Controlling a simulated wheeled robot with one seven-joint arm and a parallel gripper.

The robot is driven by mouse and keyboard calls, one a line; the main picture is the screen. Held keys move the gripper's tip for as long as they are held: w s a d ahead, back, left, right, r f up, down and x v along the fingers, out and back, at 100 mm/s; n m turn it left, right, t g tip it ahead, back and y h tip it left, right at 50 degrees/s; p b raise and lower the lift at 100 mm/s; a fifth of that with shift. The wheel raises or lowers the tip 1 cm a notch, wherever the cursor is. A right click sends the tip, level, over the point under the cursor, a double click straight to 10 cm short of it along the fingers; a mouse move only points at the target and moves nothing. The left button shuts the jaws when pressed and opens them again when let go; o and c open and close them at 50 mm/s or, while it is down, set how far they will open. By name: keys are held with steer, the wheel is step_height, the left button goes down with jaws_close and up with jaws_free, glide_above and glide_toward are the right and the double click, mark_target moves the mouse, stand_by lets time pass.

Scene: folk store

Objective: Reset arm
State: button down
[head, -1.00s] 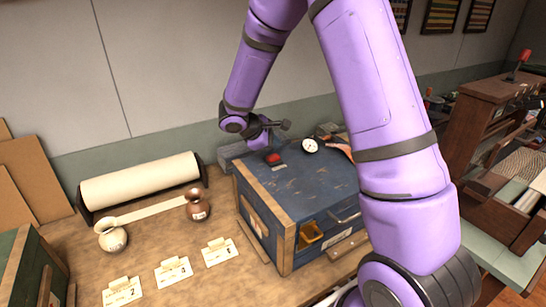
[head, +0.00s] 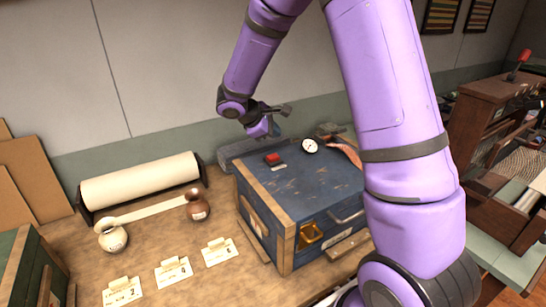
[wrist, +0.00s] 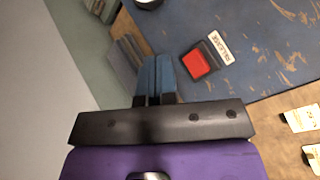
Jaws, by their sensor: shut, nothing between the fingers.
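My purple arm reaches over the workbench in the head view. My gripper (head: 277,131) is above the back left part of a worn blue chest, apart from it. In the wrist view my gripper (wrist: 156,62) shows its two blue fingers pressed together with nothing between them. A red button (head: 272,158) sits on the chest lid near its back left; it also shows in the wrist view (wrist: 196,63), to the right of the fingers, with a white label beside it. The blue chest (head: 297,182) is partly hidden by my arm.
A round dial (head: 310,146) lies on the chest lid. A wooden cabinet (head: 490,135) stands at right. The air above the bench's left is clear.

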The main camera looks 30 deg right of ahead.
stand_by(0.3)
steer(key=s+a+r+m+t+y, duration=0.1)
steer(key=s+a+r+m+y, duration=0.1)
steer(key=s+r, duration=0.4)
steer(key=s+a+r+m+t+y, duration=0.2)
steer(key=s+r, duration=0.4)
steer(key=s, duration=0.9)
steer(key=s+a+r+m+t+y, duration=0.1)
steer(key=s+a+r+m+y, duration=0.3)
steer(key=s, duration=0.7)
step_height(320, 180, up, 3)
steer(key=shift+a+f+m+y, duration=0.2)
steer(key=shift+m+y, duration=0.4)
steer(key=shift+m, duration=0.4)
